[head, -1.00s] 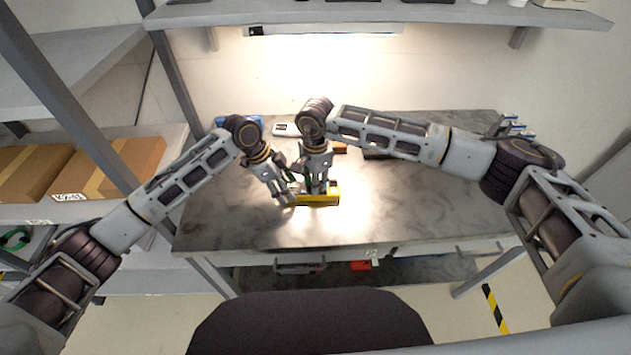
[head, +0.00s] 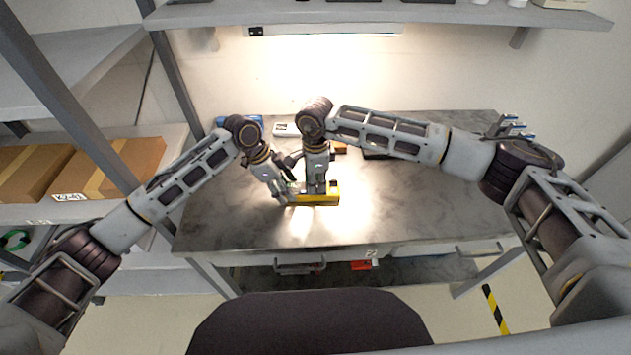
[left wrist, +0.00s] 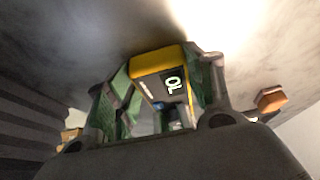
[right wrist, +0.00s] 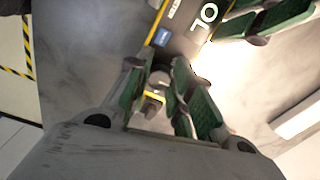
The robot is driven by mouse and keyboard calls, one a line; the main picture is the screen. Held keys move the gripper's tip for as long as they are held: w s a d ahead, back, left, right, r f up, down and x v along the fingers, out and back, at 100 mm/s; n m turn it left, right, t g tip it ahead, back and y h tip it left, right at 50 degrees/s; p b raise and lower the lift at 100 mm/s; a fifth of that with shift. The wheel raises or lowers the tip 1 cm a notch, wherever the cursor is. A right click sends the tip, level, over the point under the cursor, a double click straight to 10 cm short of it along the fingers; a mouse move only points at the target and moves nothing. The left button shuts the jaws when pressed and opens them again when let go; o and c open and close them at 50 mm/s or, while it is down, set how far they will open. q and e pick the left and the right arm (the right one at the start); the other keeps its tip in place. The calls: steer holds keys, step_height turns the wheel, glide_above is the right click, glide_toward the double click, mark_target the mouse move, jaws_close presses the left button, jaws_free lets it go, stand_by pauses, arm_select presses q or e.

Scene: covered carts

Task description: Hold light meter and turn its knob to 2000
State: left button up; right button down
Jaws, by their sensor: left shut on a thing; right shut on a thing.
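The light meter (head: 330,195) is a yellow-edged device on the table, with a dark face and a display reading OL. My left gripper (head: 286,199) is shut on the meter's body; in the left wrist view the meter (left wrist: 150,62) sits between its green-padded fingers. My right gripper (head: 316,190) points down over the meter. In the right wrist view its fingers (right wrist: 160,95) are closed around the small knob (right wrist: 153,98), just below the display (right wrist: 205,14). The knob is mostly hidden by the fingers, so its setting cannot be read.
A blue item (head: 252,121), a white device (head: 286,129) and a small orange item (head: 340,147) lie toward the table's back. Blue-tipped tools (head: 515,124) stand at the back right. The table (head: 430,205) is clear on the right and in front.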

steer(key=c, duration=1.3)
jaws_free()
steer(key=shift+o, duration=0.2)
steer(key=shift+r, duration=0.1)
step_height(320, 180, up, 12)
